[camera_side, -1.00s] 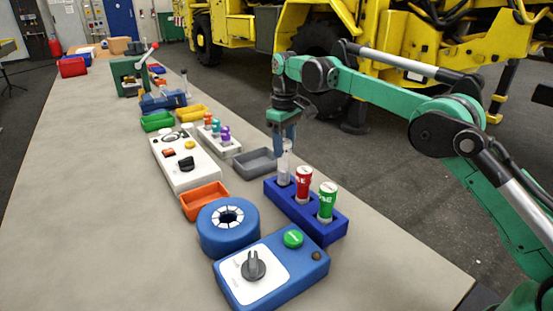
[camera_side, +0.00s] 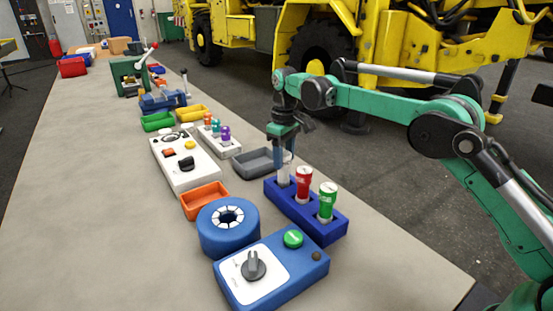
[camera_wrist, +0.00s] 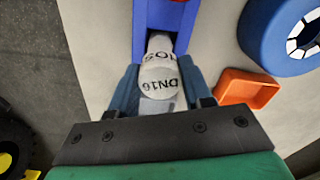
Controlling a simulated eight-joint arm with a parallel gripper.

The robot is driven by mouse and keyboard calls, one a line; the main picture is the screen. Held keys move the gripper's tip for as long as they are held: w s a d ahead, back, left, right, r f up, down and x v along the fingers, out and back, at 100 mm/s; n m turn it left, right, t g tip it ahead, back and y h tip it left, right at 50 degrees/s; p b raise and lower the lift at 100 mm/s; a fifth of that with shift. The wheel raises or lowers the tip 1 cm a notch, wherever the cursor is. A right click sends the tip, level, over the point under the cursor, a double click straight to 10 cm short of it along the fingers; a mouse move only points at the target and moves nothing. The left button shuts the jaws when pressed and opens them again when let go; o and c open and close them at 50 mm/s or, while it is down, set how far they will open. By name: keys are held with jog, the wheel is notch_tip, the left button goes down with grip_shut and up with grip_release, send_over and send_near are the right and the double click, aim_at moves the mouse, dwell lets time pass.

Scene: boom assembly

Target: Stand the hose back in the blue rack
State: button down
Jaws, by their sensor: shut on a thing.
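The hose (camera_side: 284,174) is a pale grey-white cylinder marked DN16 on its end in the wrist view (camera_wrist: 160,84). It stands upright at the far-left slot of the blue rack (camera_side: 329,228), its lower end in the slot. How deep it sits is hard to tell. My gripper (camera_side: 284,156) is above that slot, pointing down, shut on the upper part of the hose. In the wrist view its blue fingers flank the hose. The rack's blue wall (camera_wrist: 141,30) shows beyond it.
A red cylinder (camera_side: 303,183) and a green cylinder (camera_side: 327,200) stand in the other rack slots. A grey tray (camera_side: 255,163) lies behind the rack. A blue ring-shaped unit (camera_side: 213,237) and a blue control box (camera_side: 313,265) stand to the left and front.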

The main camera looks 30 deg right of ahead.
jog(key=shift+f, duration=0.2)
jog(key=shift+c, duration=1.4)
grip_release()
jog(key=s+r+m+t, duration=0.2)
jog(key=s+r+t, duration=0.2)
jog(key=s+r, duration=0.5)
jog(key=s+f+m+t, duration=0.1)
jog(key=s+f+t, duration=0.2)
jog(key=s, duration=0.9)
jog(key=shift+s+a+f+m, duration=0.25)
jog(key=shift+s+f+m, duration=0.15)
